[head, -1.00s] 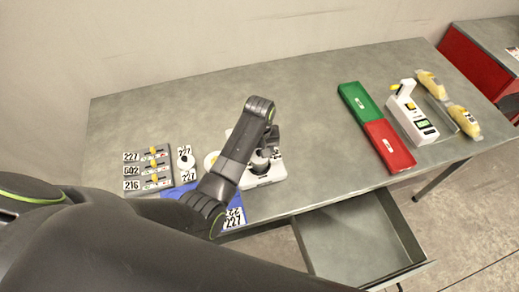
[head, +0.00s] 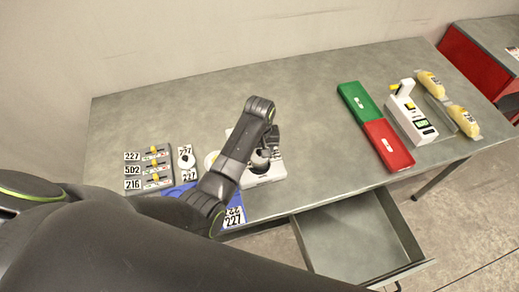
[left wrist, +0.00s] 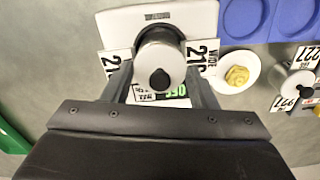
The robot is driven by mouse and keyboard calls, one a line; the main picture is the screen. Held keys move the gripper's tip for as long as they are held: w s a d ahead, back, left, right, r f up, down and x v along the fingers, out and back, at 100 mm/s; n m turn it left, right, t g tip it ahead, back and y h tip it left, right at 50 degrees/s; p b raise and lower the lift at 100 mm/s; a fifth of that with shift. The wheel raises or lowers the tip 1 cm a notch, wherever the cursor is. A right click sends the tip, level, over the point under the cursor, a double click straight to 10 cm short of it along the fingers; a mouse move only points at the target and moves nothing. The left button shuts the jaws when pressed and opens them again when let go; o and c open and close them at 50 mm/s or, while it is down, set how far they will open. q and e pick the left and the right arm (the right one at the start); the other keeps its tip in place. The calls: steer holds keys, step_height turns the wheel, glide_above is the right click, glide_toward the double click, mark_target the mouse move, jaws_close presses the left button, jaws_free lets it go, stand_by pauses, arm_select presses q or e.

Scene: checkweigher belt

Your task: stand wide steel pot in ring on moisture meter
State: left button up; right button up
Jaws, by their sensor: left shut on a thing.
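The wide steel pot (left wrist: 158,61), pale and round with a black knob, sits between the fingers of my left gripper (left wrist: 160,88) in the left wrist view. The gripper is shut on it. "216" labels show on both sides. The white moisture meter (left wrist: 185,18) lies directly beyond and under the pot; it also shows in the head view (head: 266,178), partly behind my arm. A dark rim shows around the pot's far side. The ring is mostly hidden, and I cannot tell whether the pot is seated in it. My right gripper is out of view.
A blue tray (left wrist: 231,30), a white dish with yellow contents (left wrist: 237,72) and another knobbed item (left wrist: 292,80) are beside the meter. Green (head: 356,101) and red (head: 389,146) boxes lie right. A drawer (head: 345,239) stands open in front. The table's back is clear.

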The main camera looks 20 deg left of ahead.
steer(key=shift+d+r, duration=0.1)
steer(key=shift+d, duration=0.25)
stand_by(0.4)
arm_select(q)
steer(key=shift+f, duration=0.15)
stand_by(0.3)
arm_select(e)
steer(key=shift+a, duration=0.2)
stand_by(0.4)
arm_select(q)
steer(key=o, duration=1.5)
steer(key=shift+r, duration=3.45)
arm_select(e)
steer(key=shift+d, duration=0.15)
